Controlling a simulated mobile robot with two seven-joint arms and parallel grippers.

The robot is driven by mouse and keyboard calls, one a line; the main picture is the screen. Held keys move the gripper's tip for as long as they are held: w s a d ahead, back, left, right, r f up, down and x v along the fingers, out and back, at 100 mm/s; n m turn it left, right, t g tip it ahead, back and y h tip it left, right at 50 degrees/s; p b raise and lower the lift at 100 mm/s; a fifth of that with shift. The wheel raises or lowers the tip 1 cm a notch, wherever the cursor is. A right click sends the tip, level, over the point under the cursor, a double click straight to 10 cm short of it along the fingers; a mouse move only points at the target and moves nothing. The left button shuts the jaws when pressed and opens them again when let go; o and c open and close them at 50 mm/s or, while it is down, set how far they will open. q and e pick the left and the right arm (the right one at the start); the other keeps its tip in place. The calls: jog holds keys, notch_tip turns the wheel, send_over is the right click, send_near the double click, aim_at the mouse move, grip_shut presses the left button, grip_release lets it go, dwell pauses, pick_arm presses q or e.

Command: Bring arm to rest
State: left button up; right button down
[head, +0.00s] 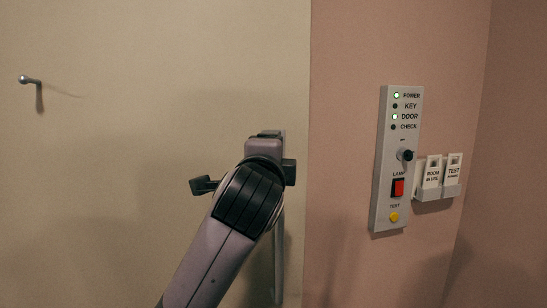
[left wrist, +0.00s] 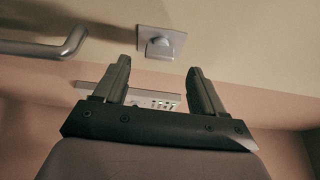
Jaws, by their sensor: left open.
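My left arm comes up from the bottom of the head view, in front of the beige door. Beyond the fingertips is a square metal plate with a round knob (left wrist: 160,47) on the beige surface, apart from the fingers. My right gripper is in neither view.
A vertical bar handle (head: 279,262) stands close by my wrist; it also shows in the left wrist view (left wrist: 50,47). A control panel (head: 383,190) with lit POWER and DOOR lamps hangs on the pink wall. Beside it is a card holder (head: 437,193). A small hook (head: 30,80) is at upper left.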

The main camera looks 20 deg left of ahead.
pick_arm(q)
jog(key=shift+s+d, duration=0.15)
jog(key=shift+s, duration=0.5)
jog(key=s+a+f+n+g+h, duration=0.1)
jog(key=s+f+n+g, duration=0.15)
jog(key=f, duration=0.75)
jog(key=s+a+f+n+g+h, duration=0.15)
jog(key=s+f, duration=0.25)
jog(key=f, duration=0.6)
jog(key=s+a+f+n+g, duration=0.1)
jog(key=s+f+n+g, duration=0.15)
jog(key=f, duration=0.65)
jog(key=s+a+f+n+g+h, duration=0.1)
jog(key=s+f+n+g, duration=0.3)
jog(key=s+f, duration=0.6)
jog(key=s+a+f+n+g+h, duration=0.1)
jog(key=s+f+n+g, duration=0.4)
jog(key=s, duration=0.8)
jog(key=w+d+f+m+t+h, duration=0.1)
jog(key=w+d+f+m+t, duration=0.1)
jog(key=w+f+t, duration=0.4)
notch_tip(320, 180, down, 4)
jog(key=shift+d+f+t, duration=0.1)
jog(key=shift+d+t, duration=0.25)
jog(key=shift+t, duration=0.9)
